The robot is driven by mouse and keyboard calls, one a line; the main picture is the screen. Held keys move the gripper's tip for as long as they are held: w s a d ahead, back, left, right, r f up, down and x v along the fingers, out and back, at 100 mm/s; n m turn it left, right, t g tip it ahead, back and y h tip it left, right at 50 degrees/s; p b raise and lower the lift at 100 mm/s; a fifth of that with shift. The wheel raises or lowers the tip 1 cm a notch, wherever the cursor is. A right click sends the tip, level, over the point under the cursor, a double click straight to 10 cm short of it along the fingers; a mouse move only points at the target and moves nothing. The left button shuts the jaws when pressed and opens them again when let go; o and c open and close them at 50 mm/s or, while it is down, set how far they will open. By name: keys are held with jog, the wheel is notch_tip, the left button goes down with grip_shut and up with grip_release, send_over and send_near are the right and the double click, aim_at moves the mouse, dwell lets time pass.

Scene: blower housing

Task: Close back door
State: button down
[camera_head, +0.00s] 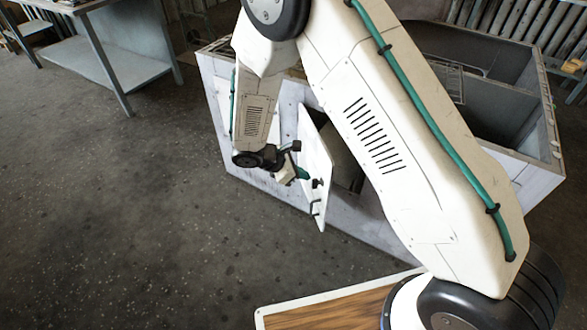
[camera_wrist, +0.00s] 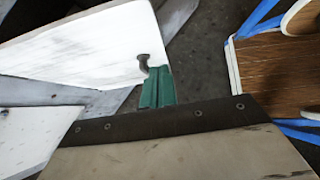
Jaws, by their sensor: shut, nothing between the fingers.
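The back door (camera_head: 315,160) is a white panel standing open, swung out from the white housing (camera_head: 222,105), with a dark opening behind it. Dark handle parts show along its lower outer edge. My gripper (camera_head: 303,173) is at the left face of the door, near these handle parts. In the wrist view the door (camera_wrist: 75,55) fills the upper left, with a dark bent handle piece (camera_wrist: 143,62) right by the shut green fingers (camera_wrist: 157,86). The fingers hold nothing. I cannot tell whether they touch the door. My arm hides part of the housing and its opening.
The housing's open-topped grey compartments (camera_head: 510,100) are at the right. A grey metal table (camera_head: 130,60) stands at the upper left. The dark floor (camera_head: 120,220) left of the housing is clear. Ribbed panels line the back wall.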

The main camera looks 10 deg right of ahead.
jog(key=d, duration=0.1)
jog(key=d+f, duration=0.1)
jog(key=d, duration=0.1)
jog(key=d+f, duration=0.1)
jog(key=d, duration=0.1)
jog(key=shift+w, duration=0.15)
jog(key=shift+d, duration=0.55)
